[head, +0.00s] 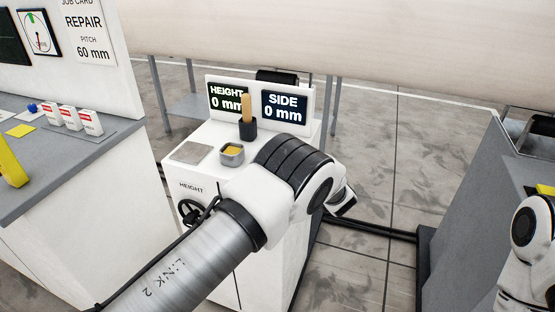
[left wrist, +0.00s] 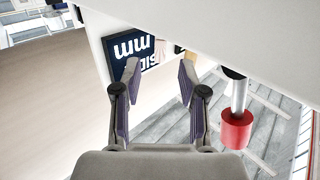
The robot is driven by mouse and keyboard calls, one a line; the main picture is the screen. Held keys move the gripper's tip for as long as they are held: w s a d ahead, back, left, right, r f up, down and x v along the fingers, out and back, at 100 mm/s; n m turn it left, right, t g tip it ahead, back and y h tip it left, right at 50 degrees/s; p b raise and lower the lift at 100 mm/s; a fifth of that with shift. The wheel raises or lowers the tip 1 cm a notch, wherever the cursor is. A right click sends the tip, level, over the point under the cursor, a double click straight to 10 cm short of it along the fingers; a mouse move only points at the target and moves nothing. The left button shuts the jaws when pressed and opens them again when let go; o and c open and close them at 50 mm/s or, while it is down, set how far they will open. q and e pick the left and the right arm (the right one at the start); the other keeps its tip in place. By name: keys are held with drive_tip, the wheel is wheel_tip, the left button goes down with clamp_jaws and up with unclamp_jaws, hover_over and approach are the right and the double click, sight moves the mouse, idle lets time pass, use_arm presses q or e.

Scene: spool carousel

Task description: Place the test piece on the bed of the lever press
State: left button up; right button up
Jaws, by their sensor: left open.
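My left gripper (left wrist: 153,78) is open with nothing between its fingers in the left wrist view. In the head view it is mostly hidden by my left arm, which crosses in front of the white machine. I cannot pick out the test piece for certain in either view. In the left wrist view a red cylinder (left wrist: 236,129) on a pale rod is to the right of the fingers, apart from them; I cannot tell whether it belongs to the lever press. The press bed cannot be made out. My right gripper is out of view.
The white machine's display panel (head: 260,90) reads height 0 mm and side 0 mm. On its top are a metal plate (head: 191,152), a small cup with yellow contents (head: 232,154) and a wooden-handled tool (head: 247,106) in a dark holder. A grey bench (head: 60,170) stands left.

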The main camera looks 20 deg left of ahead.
use_arm(q)
drive_tip(key=b, duration=0.2)
drive_tip(key=f+b, duration=0.1)
drive_tip(key=shift+w+a+f+b, duration=0.25)
drive_tip(key=shift+w+a+b, duration=0.05)
drive_tip(key=shift+w+b, duration=0.05)
drive_tip(key=w+a+p, duration=0.1)
drive_tip(key=w+a+r+p, duration=0.1)
drive_tip(key=shift+w, duration=0.3)
drive_tip(key=shift+w+a, duration=0.1)
drive_tip(key=shift+a, duration=0.2)
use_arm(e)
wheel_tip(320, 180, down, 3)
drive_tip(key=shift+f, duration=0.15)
use_arm(q)
drive_tip(key=shift+d, duration=0.1)
clamp_jaws()
